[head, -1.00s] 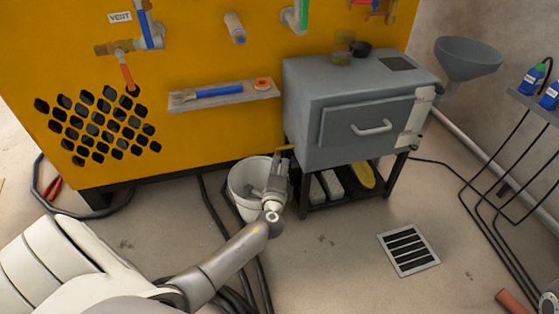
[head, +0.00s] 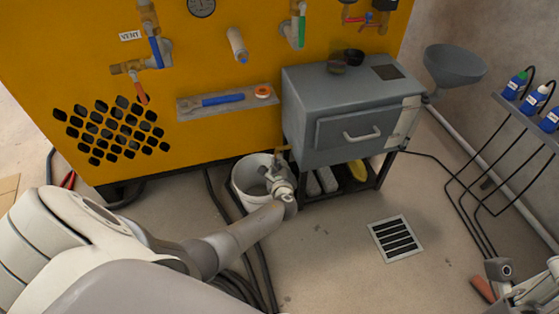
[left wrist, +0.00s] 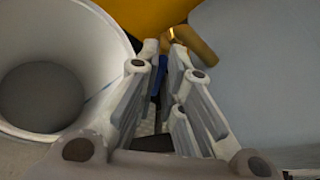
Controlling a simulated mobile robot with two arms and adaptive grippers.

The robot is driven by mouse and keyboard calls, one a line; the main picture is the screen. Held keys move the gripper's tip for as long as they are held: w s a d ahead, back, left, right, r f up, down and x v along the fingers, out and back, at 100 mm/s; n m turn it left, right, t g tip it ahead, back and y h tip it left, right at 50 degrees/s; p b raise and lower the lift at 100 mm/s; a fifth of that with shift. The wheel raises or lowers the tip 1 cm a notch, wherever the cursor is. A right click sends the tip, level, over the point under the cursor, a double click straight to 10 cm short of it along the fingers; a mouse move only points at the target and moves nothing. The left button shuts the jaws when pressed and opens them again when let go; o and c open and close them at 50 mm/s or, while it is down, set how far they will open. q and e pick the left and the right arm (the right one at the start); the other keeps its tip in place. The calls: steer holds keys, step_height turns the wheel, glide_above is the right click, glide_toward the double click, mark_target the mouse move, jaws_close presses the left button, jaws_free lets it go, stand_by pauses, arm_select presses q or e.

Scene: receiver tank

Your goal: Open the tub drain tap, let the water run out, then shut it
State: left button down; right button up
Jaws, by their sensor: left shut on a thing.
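The grey tub (head: 345,95) stands against the yellow tank. Its brass drain tap (head: 282,149) shows at the tub's lower left edge; in the left wrist view the brass body (left wrist: 198,47) lies just beyond my fingers. My left gripper (head: 273,172) is at the tap, above the right side of the white bucket (head: 243,196). In the left wrist view its fingers (left wrist: 164,58) are closed in around a blue piece (left wrist: 157,76), seemingly the tap handle, mostly hidden. The bucket's open mouth (left wrist: 62,60) is to their left. I see no water stream. My right gripper (head: 520,285) is partly in view at lower right.
A rack under the tub holds grey blocks (head: 322,180) and a yellow item (head: 357,171). Black hoses (head: 222,205) run beside the bucket. A floor grate (head: 396,239) lies to the right, with clear floor around it. A bottle shelf (head: 530,118) is on the right wall.

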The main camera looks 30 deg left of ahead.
stand_by(0.5)
arm_select(q)
steer(key=c, duration=1.6)
jaws_free()
steer(key=shift+o, duration=0.2)
steer(key=v, duration=1.2)
steer(key=shift+d+r, duration=0.1)
